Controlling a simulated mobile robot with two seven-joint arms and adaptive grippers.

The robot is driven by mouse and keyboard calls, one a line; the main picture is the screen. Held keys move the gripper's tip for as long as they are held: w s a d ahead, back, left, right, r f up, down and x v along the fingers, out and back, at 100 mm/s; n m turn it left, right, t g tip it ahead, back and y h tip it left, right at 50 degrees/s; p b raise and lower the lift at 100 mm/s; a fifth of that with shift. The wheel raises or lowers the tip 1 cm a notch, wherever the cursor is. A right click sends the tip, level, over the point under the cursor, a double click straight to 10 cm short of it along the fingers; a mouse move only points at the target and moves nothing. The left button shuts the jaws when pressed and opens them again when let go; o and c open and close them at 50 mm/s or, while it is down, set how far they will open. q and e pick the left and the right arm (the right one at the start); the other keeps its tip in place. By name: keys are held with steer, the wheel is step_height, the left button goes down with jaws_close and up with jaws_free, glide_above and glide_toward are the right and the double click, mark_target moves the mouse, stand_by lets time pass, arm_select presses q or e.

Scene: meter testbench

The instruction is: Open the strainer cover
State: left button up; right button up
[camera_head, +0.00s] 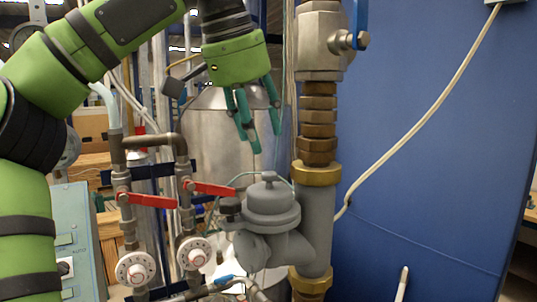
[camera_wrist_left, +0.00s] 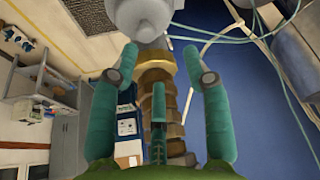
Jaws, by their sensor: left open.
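The grey strainer cover (camera_head: 270,197) is a stepped round cap with a small knob on top. It sits on the grey strainer body (camera_head: 315,225), which is set in the vertical pipe between brass rings. My left gripper (camera_head: 256,125) hangs from above with its green fingers pointing down, open and empty, above the cover and apart from it. In the left wrist view its spread fingers (camera_wrist_left: 160,62) frame the brass fittings, with a grey rounded part (camera_wrist_left: 145,18) at the top edge; I cannot tell if that is the cover. My right gripper is not in view.
A brass pipe stack (camera_head: 318,125) and a steel valve (camera_head: 320,45) with a blue handle rise right of the gripper. Red-handled valves (camera_head: 150,200) and white dial knobs (camera_head: 137,267) stand at the left. A blue panel (camera_head: 430,150) fills the right.

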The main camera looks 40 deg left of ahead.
mark_target(268, 173)
arm_select(q)
steer(key=shift+s+d, duration=0.2)
steer(key=shift+d, duration=0.05)
steer(key=f, duration=0.1)
steer(key=d+f, duration=0.1)
steer(key=shift+s+d+f, duration=0.25)
steer(key=shift+d+f, duration=0.1)
steer(key=shift+f, duration=0.05)
steer(key=shift+w+a+f+p, duration=0.15)
steer(key=shift+w+a+f, duration=0.15)
steer(key=shift+f, duration=0.25)
steer(key=shift+w+a+f+p, duration=0.15)
steer(key=shift+w+f, duration=0.25)
steer(key=shift+f, duration=0.15)
steer(key=shift+w+a+f, duration=0.2)
steer(key=shift+w+f, duration=0.2)
steer(key=shift+s+d+r, duration=0.1)
steer(key=shift+d, duration=0.05)
steer(key=shift+s+d, duration=0.1)
steer(key=shift+s, duration=0.05)
jaws_close()
steer(key=shift+a+r, duration=0.1)
steer(key=shift+a, duration=0.1)
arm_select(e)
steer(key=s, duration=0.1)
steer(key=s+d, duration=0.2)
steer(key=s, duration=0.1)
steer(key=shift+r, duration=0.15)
